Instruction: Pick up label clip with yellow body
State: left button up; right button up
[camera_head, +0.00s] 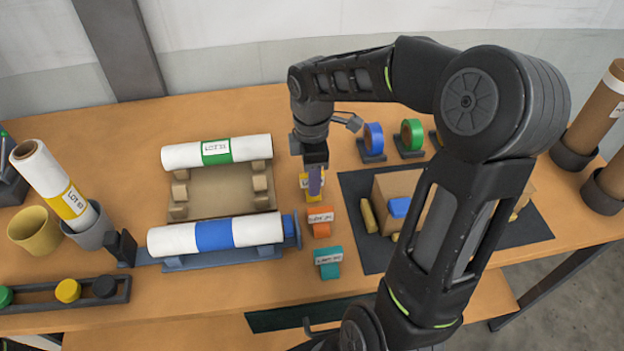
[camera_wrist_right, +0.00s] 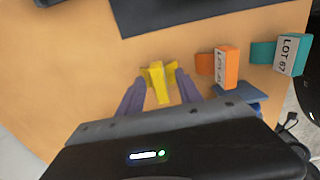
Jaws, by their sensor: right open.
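The label clip with yellow body (camera_head: 312,195) lies on the wooden table, partly hidden behind my right gripper in the head view. My right gripper (camera_head: 315,185) points down just over it. In the right wrist view the yellow clip (camera_wrist_right: 158,82) sits between the tips of the open right gripper (camera_wrist_right: 160,90), with a visible gap on each side. An orange label clip (camera_head: 320,221) and a teal label clip (camera_head: 328,262) lie in a row in front of it. They also show to the right in the right wrist view. My left gripper is out of view.
White rolls with green (camera_head: 215,152) and blue (camera_head: 214,236) bands lie left of the clips. A dark mat (camera_head: 380,256) with a box (camera_head: 400,187) is to the right. Blue (camera_head: 373,139) and green (camera_head: 411,135) tape rolls stand behind. My right arm covers much of the right side.

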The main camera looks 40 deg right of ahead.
jog(key=shift+c, duration=0.3)
grip_shut()
dwell(0.4)
